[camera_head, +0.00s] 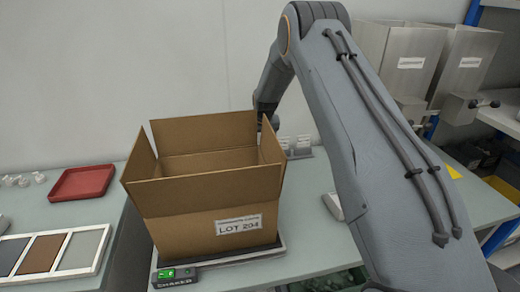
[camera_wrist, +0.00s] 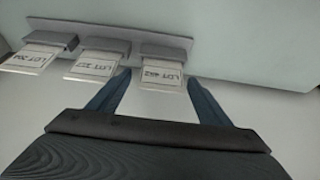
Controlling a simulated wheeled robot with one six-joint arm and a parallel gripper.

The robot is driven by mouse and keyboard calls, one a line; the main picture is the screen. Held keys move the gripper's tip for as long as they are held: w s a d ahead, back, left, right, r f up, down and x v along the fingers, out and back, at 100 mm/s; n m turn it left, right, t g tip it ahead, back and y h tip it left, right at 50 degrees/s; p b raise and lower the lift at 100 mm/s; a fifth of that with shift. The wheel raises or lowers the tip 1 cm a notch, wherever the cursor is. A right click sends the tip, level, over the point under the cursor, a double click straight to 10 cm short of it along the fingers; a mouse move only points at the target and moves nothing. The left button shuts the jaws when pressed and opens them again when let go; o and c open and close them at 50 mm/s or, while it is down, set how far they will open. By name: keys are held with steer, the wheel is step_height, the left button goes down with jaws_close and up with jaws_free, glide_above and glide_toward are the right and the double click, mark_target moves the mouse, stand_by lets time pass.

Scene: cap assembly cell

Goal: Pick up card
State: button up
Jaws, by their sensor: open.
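Three white cards stand in a grey holder (camera_wrist: 110,32) in the wrist view, their print upside down: a left card (camera_wrist: 28,60), a middle card (camera_wrist: 93,66) and a right card (camera_wrist: 162,77). The right card seems to read LOT 202; the others are hard to read. My gripper (camera_wrist: 157,80) is open, its two blue fingers on either side of the right card's lower end. I cannot tell whether they touch it. In the head view, my gripper is mostly hidden behind the box, near the small card holder (camera_head: 303,154).
An open cardboard box (camera_head: 185,225) labelled LOT 204 stands on a dark platform (camera_head: 275,252) in front of the holder. A red tray (camera_head: 82,183) and a framed set of colour panels (camera_head: 100,262) lie left. Metal bins (camera_head: 405,62) stand at the right.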

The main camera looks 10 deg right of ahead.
steer(key=shift+p+x, duration=0.4)
steer(key=shift+x, duration=1.05)
steer(key=c, duration=1.1)
steer(key=shift+r, duration=0.1)
